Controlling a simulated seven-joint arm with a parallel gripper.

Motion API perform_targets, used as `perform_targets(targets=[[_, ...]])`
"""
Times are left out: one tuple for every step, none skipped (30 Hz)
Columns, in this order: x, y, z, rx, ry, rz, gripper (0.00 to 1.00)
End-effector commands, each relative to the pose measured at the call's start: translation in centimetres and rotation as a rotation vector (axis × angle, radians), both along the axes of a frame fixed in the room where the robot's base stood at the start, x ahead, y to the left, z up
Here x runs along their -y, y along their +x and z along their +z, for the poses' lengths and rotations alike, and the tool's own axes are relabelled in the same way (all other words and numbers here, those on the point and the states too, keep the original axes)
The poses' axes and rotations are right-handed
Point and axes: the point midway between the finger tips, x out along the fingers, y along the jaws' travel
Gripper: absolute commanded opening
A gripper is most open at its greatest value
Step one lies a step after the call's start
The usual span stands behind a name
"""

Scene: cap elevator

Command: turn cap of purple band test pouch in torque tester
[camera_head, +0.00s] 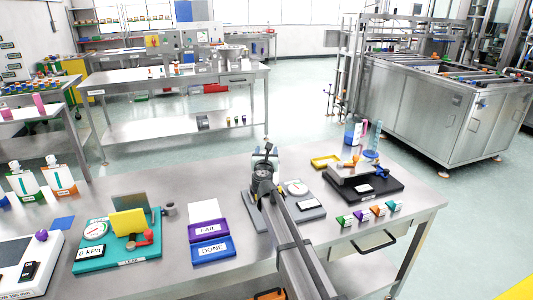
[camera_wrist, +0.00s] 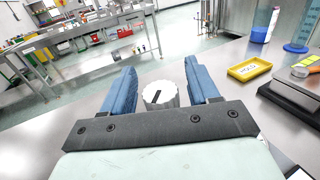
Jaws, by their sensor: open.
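My gripper (camera_wrist: 160,70) is open, its blue fingers on either side of a white ribbed cap (camera_wrist: 160,95) with a black mark on top. Gaps show between the cap and both fingers. In the head view, my gripper (camera_head: 265,158) is over a grey tester base (camera_head: 312,213) with a round dial (camera_head: 297,187), likely the torque tester. My arm hides much of this base and whatever pouch is under the cap, so I cannot see a band colour there. A small purple-marked item (camera_head: 362,215) stands in a row near the table's right front.
A teal fixture (camera_head: 150,248) with a gauge and yellow plate is at left, beside FAIL (camera_head: 210,229) and DONE (camera_head: 212,249) trays. A black-based device (camera_head: 378,190), yellow tray (camera_wrist: 250,69) and blue-based cylinder (camera_head: 371,153) are at right.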

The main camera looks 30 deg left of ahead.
Motion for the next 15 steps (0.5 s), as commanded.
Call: perform_targets(targets=[[0.0, 0.0, 0.0, 0.0, 0.0, 0.0, 0.6], [0.0, 0.0, 0.0, 0.0, 0.0, 0.0, 0.6], [0.0, -0.1, 0.0, 0.0, 0.0, 0.0, 0.6], [0.1, -0.1, 0.0, 0.0, 0.0, 0.0, 0.6], [0.1, -0.2, 0.0, 0.0, 0.0, 0.0, 0.6], [0.2, -0.4, 0.0, 0.0, 0.0, 0.0, 0.6], [0.2, -0.6, 0.0, 0.0, 0.0, 0.0, 0.6], [0.3, -0.8, 0.0, 0.0, 0.0, 0.0, 0.6], [0.5, -1.1, 0.0, 0.0, 0.0, 0.001, 0.6], [0.6, -1.4, 0.0, 0.0, 0.0, 0.001, 0.6], [0.7, -1.7, 0.0, 0.0, 0.0, 0.001, 0.6], [0.9, -2.2, 0.0, 0.0, 0.0, 0.001, 0.6], [1.1, -2.6, 0.0, 0.0, 0.0, 0.001, 0.6], [1.3, -3.0, 0.0, 0.0, 0.0, 0.001, 0.6], [1.5, -3.6, 0.0, 0.0, 0.0, 0.001, 0.6]])
